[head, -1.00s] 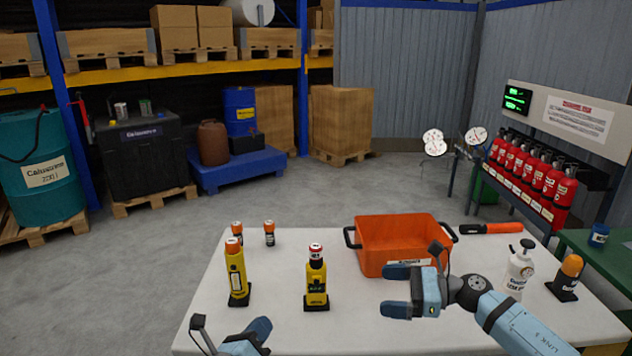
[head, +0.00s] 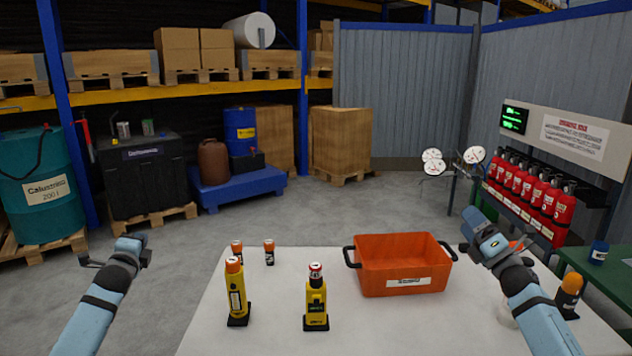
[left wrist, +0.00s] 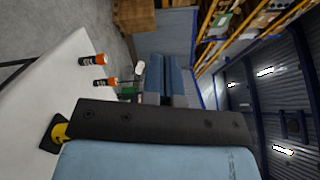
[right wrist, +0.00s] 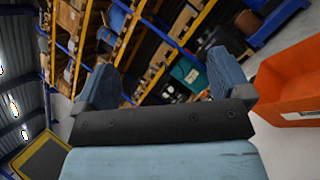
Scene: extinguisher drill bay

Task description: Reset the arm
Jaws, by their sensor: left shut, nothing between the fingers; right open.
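My left gripper (head: 131,246) is raised beyond the table's left edge in the head view, shut and empty; its fingers (left wrist: 168,82) lie close together in the left wrist view. My right gripper (head: 474,232) is raised above the right part of the table, just right of the orange bin (head: 402,266). Its fingers (right wrist: 160,85) stand wide apart in the right wrist view, with nothing between them. Neither gripper touches an object. The bin also shows in the right wrist view (right wrist: 290,85).
On the white table (head: 265,325) stand two yellow devices, one left (head: 236,292) and one nearer the middle (head: 315,298), and two small orange-capped cylinders (head: 269,252). My right arm mostly hides a white bottle. An orange-topped black item (head: 570,292) stands right. Red extinguishers (head: 540,190) line the right wall.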

